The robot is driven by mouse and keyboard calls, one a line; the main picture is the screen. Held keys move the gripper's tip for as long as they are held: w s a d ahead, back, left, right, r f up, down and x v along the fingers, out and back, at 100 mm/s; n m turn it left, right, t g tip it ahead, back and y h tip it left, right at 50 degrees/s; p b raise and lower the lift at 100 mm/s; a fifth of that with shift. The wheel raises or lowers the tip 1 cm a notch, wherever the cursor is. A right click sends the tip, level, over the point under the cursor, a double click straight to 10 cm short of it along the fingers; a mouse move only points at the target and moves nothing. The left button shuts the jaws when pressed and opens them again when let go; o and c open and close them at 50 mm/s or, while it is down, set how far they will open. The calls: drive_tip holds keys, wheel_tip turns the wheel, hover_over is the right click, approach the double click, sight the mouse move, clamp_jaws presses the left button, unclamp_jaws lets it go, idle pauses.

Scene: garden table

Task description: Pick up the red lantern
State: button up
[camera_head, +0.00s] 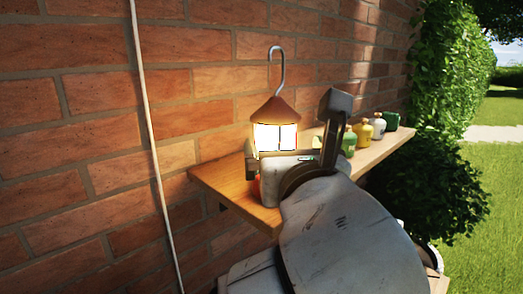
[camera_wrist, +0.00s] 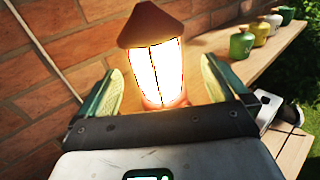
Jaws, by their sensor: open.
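The red lantern (camera_head: 275,110) stands upright on a wooden wall shelf (camera_head: 222,178). It has a red-brown cone roof, glowing panes and a metal hook on top. In the wrist view the lantern (camera_wrist: 150,27) is straight ahead, its lit body between the two green-padded fingers. My gripper (camera_wrist: 160,72) is open, one finger on each side of the lantern, with visible gaps to both. In the head view my gripper (camera_head: 277,166) is low in front of the lantern and, with my arm, hides its base. I cannot tell how deep the fingers reach around it.
Several small bottles stand further along the shelf, including a green one (camera_wrist: 241,43), a yellow one (camera_wrist: 260,31) and a white one (camera_wrist: 274,21). A brick wall (camera_head: 90,95) is close behind the lantern. A pale cable (camera_head: 150,120) runs down it. The shelf's left end is clear.

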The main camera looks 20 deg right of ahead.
sight(280, 142)
drive_tip(key=x, duration=0.1)
drive_tip(key=p+x, duration=0.1)
drive_tip(key=x, duration=0.3)
drive_tip(key=shift+w+a+r+p, duration=0.15)
drive_tip(key=shift+w+a+p, duration=0.1)
drive_tip(key=shift+w+p, duration=0.1)
drive_tip(key=shift+w+d, duration=0.15)
drive_tip(key=shift+w, duration=0.45)
drive_tip(key=shift+c, duration=0.3)
drive_tip(key=c, duration=1.2)
drive_tip(key=shift+c, duration=0.3)
